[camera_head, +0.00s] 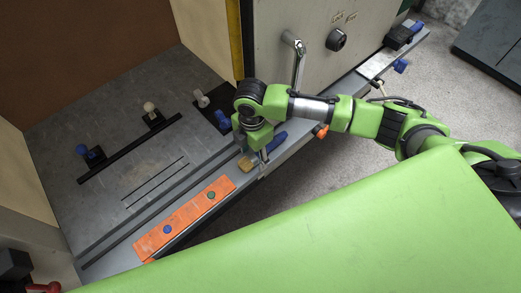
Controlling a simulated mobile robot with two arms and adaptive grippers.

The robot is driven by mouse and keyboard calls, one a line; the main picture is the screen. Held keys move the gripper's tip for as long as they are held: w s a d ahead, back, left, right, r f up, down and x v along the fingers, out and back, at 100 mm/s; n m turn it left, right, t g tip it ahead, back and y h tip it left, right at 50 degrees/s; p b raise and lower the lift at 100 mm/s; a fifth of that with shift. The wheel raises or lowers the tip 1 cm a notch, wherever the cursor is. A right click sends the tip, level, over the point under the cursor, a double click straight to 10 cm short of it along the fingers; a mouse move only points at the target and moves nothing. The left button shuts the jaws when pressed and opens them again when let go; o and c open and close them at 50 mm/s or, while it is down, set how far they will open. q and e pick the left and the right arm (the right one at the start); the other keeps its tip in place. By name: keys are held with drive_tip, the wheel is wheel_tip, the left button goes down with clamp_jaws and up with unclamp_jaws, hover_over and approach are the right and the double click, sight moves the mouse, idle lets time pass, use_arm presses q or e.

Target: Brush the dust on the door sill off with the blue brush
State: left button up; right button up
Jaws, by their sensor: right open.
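The blue brush (276,143) lies on the grey ledge beside the door opening, with its blue handle to the right and its yellowish bristles to the left. My right gripper (263,155) is open and points down at the brush, covering part of its middle. I cannot tell whether the fingers touch it. The door sill (165,206) is a grey strip with long dark grooves running diagonally. Faint brownish dust (150,172) seems to show on the grey floor near the grooves. My left gripper is not in view.
An orange plate (186,217) with a blue and a green knob lies along the sill's front. Black rails with blue and white knobs (96,155) stand on the floor inside. A metal handle (297,60) and black knob (336,39) stick out from the grey panel.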

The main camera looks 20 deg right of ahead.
drive_tip(key=c, duration=1.2)
drive_tip(key=shift+r+b, duration=0.45)
drive_tip(key=shift+r, duration=0.05)
drive_tip(key=s+a+r, duration=0.1)
drive_tip(key=r, duration=0.1)
drive_tip(key=a+r+b, duration=0.1)
drive_tip(key=a+r, duration=0.1)
drive_tip(key=r, duration=0.1)
drive_tip(key=s+a+r+b, duration=0.1)
drive_tip(key=r, duration=0.1)
drive_tip(key=shift+s+a+r, duration=0.15)
drive_tip(key=shift+s+r, duration=0.2)
drive_tip(key=s+a+r+b, duration=0.1)
drive_tip(key=s+a+r, duration=0.3)
drive_tip(key=a, duration=0.3)
drive_tip(key=shift+s+a, duration=0.15)
drive_tip(key=shift+s, duration=0.5)
drive_tip(key=shift+r, duration=0.1)
